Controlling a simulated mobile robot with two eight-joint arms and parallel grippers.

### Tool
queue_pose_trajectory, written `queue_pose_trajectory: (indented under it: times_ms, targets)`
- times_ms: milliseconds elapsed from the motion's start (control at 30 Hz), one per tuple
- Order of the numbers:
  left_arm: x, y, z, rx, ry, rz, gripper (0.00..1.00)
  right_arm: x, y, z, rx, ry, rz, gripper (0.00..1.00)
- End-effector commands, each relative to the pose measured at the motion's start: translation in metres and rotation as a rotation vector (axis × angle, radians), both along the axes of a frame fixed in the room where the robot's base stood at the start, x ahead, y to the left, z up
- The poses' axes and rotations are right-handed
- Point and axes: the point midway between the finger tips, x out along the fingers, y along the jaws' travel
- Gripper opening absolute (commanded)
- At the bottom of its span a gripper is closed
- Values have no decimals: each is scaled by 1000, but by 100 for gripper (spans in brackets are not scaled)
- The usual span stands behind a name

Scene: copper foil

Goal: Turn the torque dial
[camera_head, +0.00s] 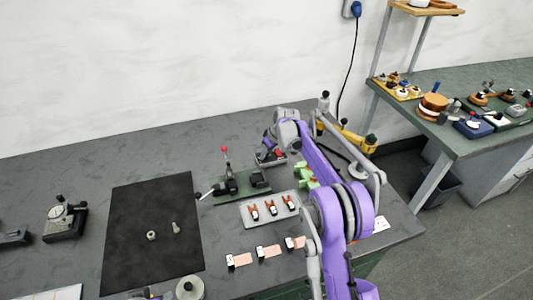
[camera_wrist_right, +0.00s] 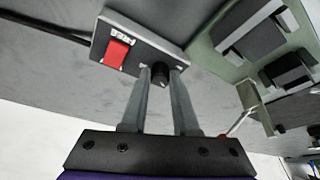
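The black torque dial (camera_wrist_right: 160,74) sits on the face of a small grey box (camera_wrist_right: 140,45) with a red switch beside it. In the right wrist view, the fingertips of my right gripper (camera_wrist_right: 161,80) lie on either side of the dial, with little or no gap. I cannot tell whether they press on it. In the head view my right gripper (camera_head: 271,150) is small and partly hides the box (camera_head: 268,160) near the back of the bench. My left gripper is not clearly seen.
A green-based fixture with a red-knobbed lever (camera_head: 225,150) stands just left of the box. A grey tray with orange-handled parts (camera_head: 270,225) lies in front. A black mat (camera_head: 150,250) holds a nut and a bolt. A yellow tool (camera_head: 345,136) is at the right.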

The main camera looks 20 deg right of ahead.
Motion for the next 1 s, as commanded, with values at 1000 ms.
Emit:
queue_pose_trajectory:
  times_ms: [1000]
  targets:
    - [-4,0,-10,0,8,0,50,-1,3,0,-1,-2,-334,0]
